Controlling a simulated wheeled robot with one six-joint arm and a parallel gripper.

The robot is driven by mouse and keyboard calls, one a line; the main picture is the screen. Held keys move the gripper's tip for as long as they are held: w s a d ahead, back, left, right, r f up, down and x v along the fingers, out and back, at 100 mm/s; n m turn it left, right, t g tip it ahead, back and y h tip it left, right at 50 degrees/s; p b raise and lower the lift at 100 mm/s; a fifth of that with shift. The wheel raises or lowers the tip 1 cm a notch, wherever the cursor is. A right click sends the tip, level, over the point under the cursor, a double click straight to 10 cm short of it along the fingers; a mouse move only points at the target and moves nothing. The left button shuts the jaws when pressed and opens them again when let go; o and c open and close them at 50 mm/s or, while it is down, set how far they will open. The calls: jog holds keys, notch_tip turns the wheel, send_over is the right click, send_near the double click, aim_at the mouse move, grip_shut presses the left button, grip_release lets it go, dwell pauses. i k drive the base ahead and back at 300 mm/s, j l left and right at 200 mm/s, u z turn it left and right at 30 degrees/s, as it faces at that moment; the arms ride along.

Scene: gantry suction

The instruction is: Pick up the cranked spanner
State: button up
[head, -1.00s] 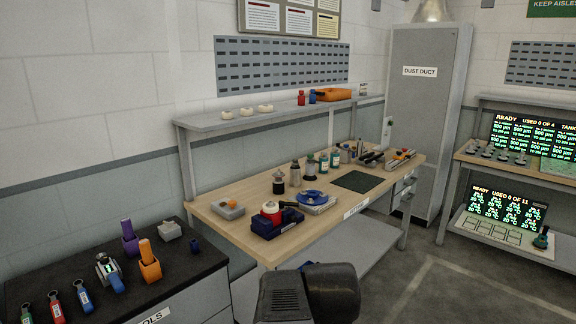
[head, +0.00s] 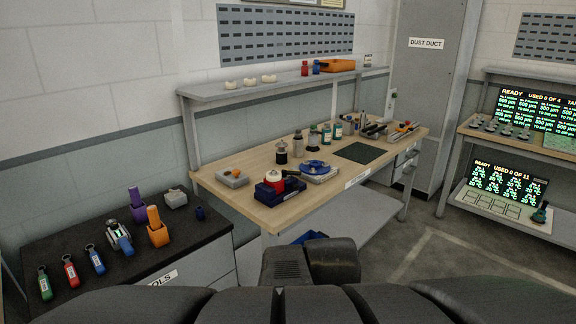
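I cannot make out the cranked spanner for certain at this size. Several small tools stand or lie on the black-topped tool cabinet (head: 150,262) at the lower left. They include a silver tool with a blue part (head: 119,237) and green (head: 45,284), red (head: 70,271) and blue (head: 95,259) tagged items with rings. Dark parts of my own arm fill the bottom of the head view. My gripper's fingers do not show, so I cannot see whether it is open or holds anything.
An orange holder (head: 158,234) and a purple holder (head: 138,211) stand on the cabinet beside a grey block (head: 175,198). The wooden workbench (head: 240,201) carries a blue and red device (head: 274,187), bottles and small tools. Open floor (head: 445,262) lies at the right.

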aim_at(71, 272)
jog(key=u, duration=1.4)
jog(key=i+j+u, duration=0.1)
jog(key=u, duration=0.35)
jog(key=i+u, duration=0.2)
jog(key=i, duration=0.9)
